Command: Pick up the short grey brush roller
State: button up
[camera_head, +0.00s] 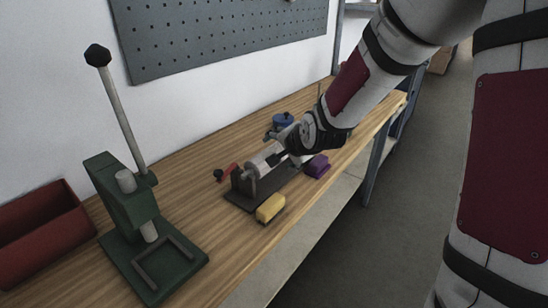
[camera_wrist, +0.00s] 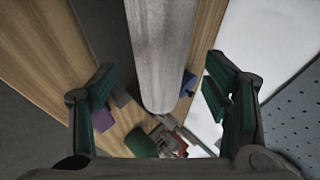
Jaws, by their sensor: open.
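The grey roller (camera_wrist: 160,45) is a pale grey, streaky cylinder in the wrist view, running from the top edge to the middle. In the head view it (camera_head: 263,162) lies on a dark stand (camera_head: 247,199) on the wooden bench, its far end hidden by my gripper. My gripper (camera_wrist: 160,78) is open, with one green-padded finger on each side of the roller and a gap on both sides. In the head view my gripper (camera_head: 292,146) is at the roller's far end. Whether it touches the roller cannot be told.
A yellow block (camera_head: 270,208) and a purple block (camera_head: 317,166) lie by the stand on the bench (camera_head: 190,180). A red-handled item (camera_head: 226,173) and a blue object (camera_head: 283,121) are behind. A green lever press (camera_head: 130,205) and red bin (camera_head: 38,232) stand left.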

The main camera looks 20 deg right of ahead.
aim_at(279, 152)
jog(key=b+x, duration=0.1)
jog(key=x, duration=0.4)
jog(key=shift+w, duration=0.1)
jog(key=shift+d, duration=0.1)
jog(key=c, duration=1.5)
jog(key=shift+o, duration=0.2)
